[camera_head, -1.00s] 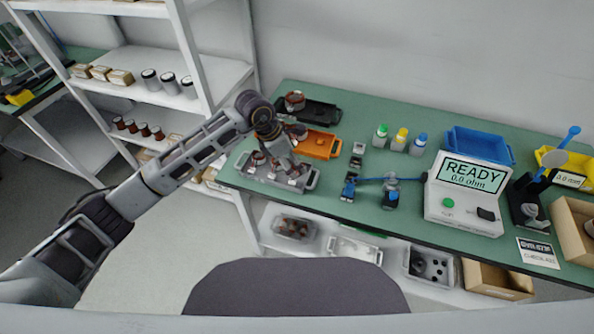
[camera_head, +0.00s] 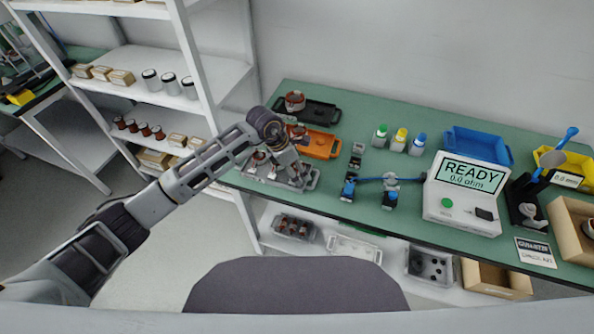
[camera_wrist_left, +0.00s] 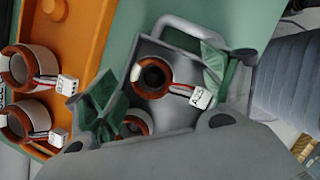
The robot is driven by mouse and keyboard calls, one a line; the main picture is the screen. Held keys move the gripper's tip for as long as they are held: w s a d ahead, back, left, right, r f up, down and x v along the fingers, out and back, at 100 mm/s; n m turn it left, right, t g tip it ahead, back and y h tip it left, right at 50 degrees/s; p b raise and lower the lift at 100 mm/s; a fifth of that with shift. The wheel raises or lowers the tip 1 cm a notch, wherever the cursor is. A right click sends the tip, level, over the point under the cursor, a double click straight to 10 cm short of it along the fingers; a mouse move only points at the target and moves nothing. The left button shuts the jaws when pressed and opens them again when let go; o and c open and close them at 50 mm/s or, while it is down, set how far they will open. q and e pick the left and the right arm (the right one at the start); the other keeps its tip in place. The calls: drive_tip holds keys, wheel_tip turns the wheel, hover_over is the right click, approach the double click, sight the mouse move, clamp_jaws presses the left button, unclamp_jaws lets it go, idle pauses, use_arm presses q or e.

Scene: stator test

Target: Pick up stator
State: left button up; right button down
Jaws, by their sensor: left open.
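My left gripper (camera_head: 294,174) is over the grey tray (camera_head: 313,183) at the bench's left end. In the left wrist view the open fingers (camera_wrist_left: 159,86) stand on either side of a copper-and-white stator (camera_wrist_left: 137,74) with a white connector. Whether they touch it is unclear. A second stator (camera_wrist_left: 139,123) in the same tray (camera_wrist_left: 190,32) is partly hidden by the gripper. Two more stators (camera_wrist_left: 36,61) lie in the orange tray (camera_wrist_left: 75,22). Another stator (camera_head: 295,98) sits in the black tray (camera_head: 322,115). My right gripper is out of view.
Right of the trays are small blue-and-black fixtures (camera_head: 390,198), capped bottles (camera_head: 399,140) and a tester reading READY (camera_head: 468,195). A blue bin (camera_head: 478,145) is behind it. White shelving (camera_head: 206,60) stands close on the left. Bare green bench lies between the trays and bottles.

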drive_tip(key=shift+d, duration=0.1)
